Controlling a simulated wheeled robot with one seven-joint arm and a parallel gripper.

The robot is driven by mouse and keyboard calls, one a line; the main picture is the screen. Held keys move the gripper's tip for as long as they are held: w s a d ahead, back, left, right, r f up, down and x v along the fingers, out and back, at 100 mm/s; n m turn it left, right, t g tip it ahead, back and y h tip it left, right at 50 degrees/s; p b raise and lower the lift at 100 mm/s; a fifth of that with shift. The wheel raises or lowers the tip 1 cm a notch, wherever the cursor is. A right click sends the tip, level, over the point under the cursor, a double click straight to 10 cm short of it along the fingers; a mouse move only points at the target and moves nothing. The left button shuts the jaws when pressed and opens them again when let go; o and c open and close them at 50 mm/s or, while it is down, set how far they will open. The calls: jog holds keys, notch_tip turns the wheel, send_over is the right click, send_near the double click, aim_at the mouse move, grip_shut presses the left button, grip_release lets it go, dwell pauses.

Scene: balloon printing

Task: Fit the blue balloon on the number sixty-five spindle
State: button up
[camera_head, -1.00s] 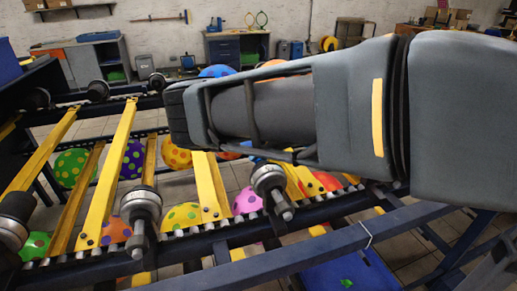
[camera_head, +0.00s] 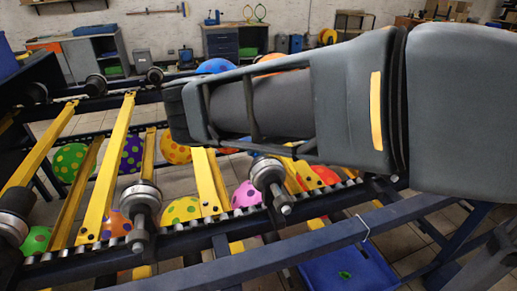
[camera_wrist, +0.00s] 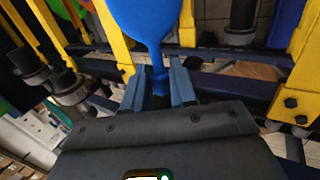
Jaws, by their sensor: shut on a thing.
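A blue balloon (camera_wrist: 145,22) fills the top middle of the wrist view, its neck pointing down toward my gripper (camera_wrist: 160,88). My gripper is shut on the balloon's neck between its two blue-grey fingers. In the head view my arm covers the gripper, and a blue round shape (camera_head: 217,66) shows just above the arm. Dark metal spindles stand along the rack's near rail, one at the middle (camera_head: 268,175) and one further left (camera_head: 141,205). A spindle also shows at the top right of the wrist view (camera_wrist: 240,22). No spindle number is readable.
Yellow bars (camera_head: 107,170) cross the rack between its dark rails. Several spotted balloons hang below, such as a green one (camera_head: 72,162) and a pink one (camera_head: 247,195). A blue bin (camera_head: 345,272) sits on the floor at the lower right.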

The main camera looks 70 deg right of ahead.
jog(key=shift+s+a+p, duration=0.35)
jog(key=shift+a+p, duration=0.05)
jog(key=shift+p, duration=0.15)
dwell(0.5)
jog(key=o, duration=0.9)
jog(key=p+v, duration=0.2)
jog(key=v, duration=0.7)
dwell(0.8)
